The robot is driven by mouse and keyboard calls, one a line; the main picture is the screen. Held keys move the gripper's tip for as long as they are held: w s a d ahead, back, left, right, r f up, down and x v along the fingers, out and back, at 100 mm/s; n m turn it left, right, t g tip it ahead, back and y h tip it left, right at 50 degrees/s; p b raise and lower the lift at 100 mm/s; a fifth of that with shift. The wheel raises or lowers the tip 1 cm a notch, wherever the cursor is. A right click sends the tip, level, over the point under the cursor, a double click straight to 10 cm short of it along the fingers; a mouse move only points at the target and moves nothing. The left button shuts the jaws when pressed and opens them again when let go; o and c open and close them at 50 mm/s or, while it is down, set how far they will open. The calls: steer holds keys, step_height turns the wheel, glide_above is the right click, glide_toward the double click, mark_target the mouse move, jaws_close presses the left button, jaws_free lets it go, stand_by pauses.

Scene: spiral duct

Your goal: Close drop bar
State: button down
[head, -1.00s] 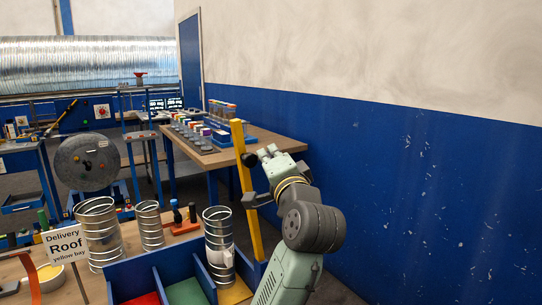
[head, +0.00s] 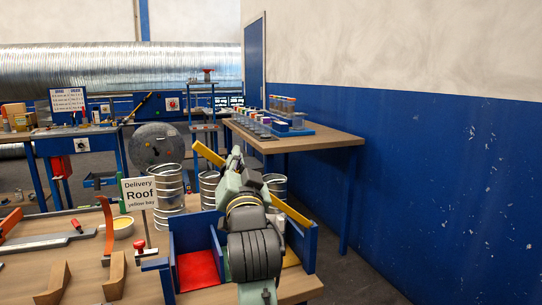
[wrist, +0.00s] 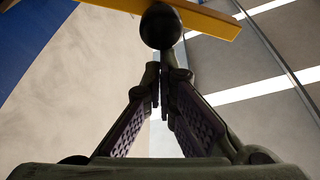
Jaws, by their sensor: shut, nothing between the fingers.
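The drop bar is a yellow bar (head: 208,154) with a round black knob (wrist: 161,27). In the head view it slants down from upper left to lower right, and my arm hides its middle. My gripper (head: 236,156) is at the bar's upper part. In the wrist view my gripper (wrist: 160,72) is shut and empty, with the knob right at its fingertips; I cannot tell whether they touch. The blue bay box (head: 310,245) stands below, with a red bay (head: 200,268) and a yellow bay (head: 290,262). A spiral duct piece (head: 277,184) shows behind my arm.
A "Delivery Roof yellow bay" sign (head: 141,195) and another duct piece (head: 168,190) stand left of the box. The wooden bench (head: 80,262) carries tools and wooden blocks. A blue-and-white wall (head: 430,170) runs along the right. A second table (head: 325,142) stands behind.

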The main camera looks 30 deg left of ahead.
steer(key=s+a+f+n+g+y+b, duration=0.1)
steer(key=s+a+f+n+b, duration=0.1)
steer(key=f, duration=0.5)
steer(key=s+a+f+n+g+y+b, duration=0.1)
steer(key=s+a+f+n+b, duration=0.1)
steer(key=f+b, duration=0.4)
steer(key=s+a+f+n+g+y+b, duration=0.1)
steer(key=s+f+n+b, duration=0.3)
steer(key=f, duration=0.5)
steer(key=shift+a+n+b, duration=0.45)
steer(key=shift+a+n, duration=0.35)
steer(key=shift+n, duration=0.1)
steer(key=shift+f, duration=0.2)
